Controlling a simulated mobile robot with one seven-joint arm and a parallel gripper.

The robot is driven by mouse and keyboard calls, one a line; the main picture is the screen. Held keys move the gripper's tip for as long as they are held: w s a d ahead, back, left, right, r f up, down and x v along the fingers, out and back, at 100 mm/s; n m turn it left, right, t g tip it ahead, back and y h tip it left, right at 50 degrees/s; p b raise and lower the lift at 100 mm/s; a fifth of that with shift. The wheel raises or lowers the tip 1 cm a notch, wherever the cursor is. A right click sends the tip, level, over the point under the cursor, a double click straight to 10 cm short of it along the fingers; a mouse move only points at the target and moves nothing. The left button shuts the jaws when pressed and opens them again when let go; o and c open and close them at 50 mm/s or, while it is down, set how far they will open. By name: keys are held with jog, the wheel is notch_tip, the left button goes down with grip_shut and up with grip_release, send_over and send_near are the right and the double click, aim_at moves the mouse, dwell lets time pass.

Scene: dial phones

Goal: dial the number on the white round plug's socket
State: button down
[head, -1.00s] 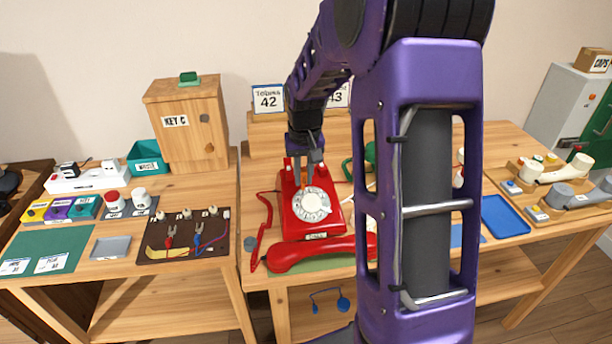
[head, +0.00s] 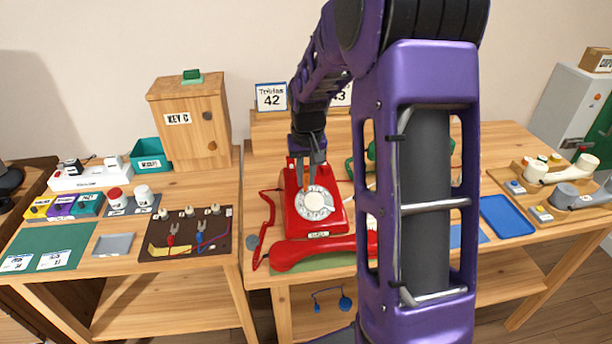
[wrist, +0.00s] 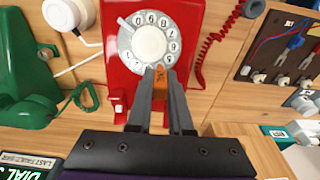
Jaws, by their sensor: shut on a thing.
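My gripper (wrist: 160,84) is shut on an orange-brown stick (wrist: 160,78), which also shows in the head view (head: 307,183). The stick's end is at the rim of the white dial (wrist: 148,42) of the red phone (wrist: 192,74); whether it touches a finger hole is unclear. In the head view the red phone (head: 322,224) sits on the middle table, with my gripper (head: 308,180) over the dial's upper-left side. Its red handset (head: 310,250) lies off in front. A white power strip (head: 85,180) holds dark and white plugs; no number on it is readable.
A green phone (wrist: 25,80) stands beside the red one. A dark clip board (head: 185,240), a grey tray (head: 113,245) and a wooden box (head: 190,130) marked KEY C are on the left table. A blue tray (head: 506,216) is on the right. My arm hides part of the middle table.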

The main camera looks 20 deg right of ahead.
jog(key=shift+w+f, duration=0.15)
jog(key=shift+f, duration=0.25)
jog(key=shift+d, duration=0.1)
dwell(0.4)
jog(key=shift+d, duration=0.6)
jog(key=shift+r, duration=0.1)
jog(key=shift+d, duration=0.7)
jog(key=shift+s+d, duration=0.35)
jog(key=shift+d, duration=0.05)
